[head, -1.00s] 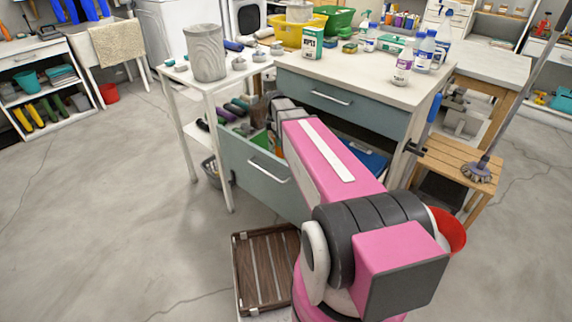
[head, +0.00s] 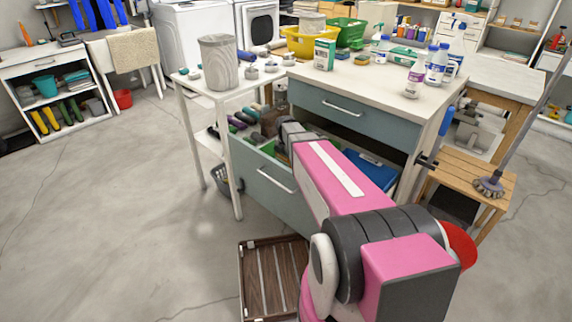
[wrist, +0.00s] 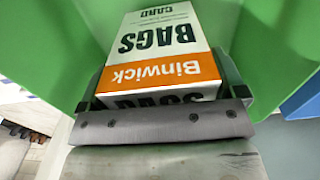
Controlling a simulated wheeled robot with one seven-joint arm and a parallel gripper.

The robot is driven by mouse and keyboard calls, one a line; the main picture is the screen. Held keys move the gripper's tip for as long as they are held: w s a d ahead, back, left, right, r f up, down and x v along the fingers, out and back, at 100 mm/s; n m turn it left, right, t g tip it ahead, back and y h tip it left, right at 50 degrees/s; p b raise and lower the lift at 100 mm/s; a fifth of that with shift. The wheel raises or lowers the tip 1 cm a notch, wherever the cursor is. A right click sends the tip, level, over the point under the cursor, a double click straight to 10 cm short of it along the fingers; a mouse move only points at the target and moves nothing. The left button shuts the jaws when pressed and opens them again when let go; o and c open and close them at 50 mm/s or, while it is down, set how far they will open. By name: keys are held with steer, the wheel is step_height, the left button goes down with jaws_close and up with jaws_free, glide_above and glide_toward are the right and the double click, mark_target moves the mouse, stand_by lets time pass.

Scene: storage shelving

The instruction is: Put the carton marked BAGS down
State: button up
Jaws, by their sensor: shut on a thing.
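The carton marked BAGS (wrist: 165,38) is white with an orange Binwick band, and its lettering is upside down in the wrist view. My gripper (wrist: 158,85) is shut on it, with a dark finger at each side. Green walls (wrist: 270,45) rise close around the carton on both sides. Whether the carton's underside touches anything is hidden. In the head view my forearm reaches into the open drawer (head: 262,183) of the workbench, where a green thing (head: 268,147) shows beside it. The arm hides the gripper and carton there.
A blue thing (head: 362,172) lies right of the arm. The bench top (head: 372,85) holds a WIPES box (head: 324,54) and several bottles. A side table (head: 205,92) with a grey cylinder (head: 218,62) stands left. A brown slatted tray (head: 268,279) lies on the floor. Floor at left is clear.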

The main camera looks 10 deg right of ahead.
steer(key=shift+f, duration=1.7)
steer(key=shift+f, duration=0.15)
steer(key=o, duration=0.7)
step_height(320, 180, up, 12)
steer(key=shift+r, duration=0.2)
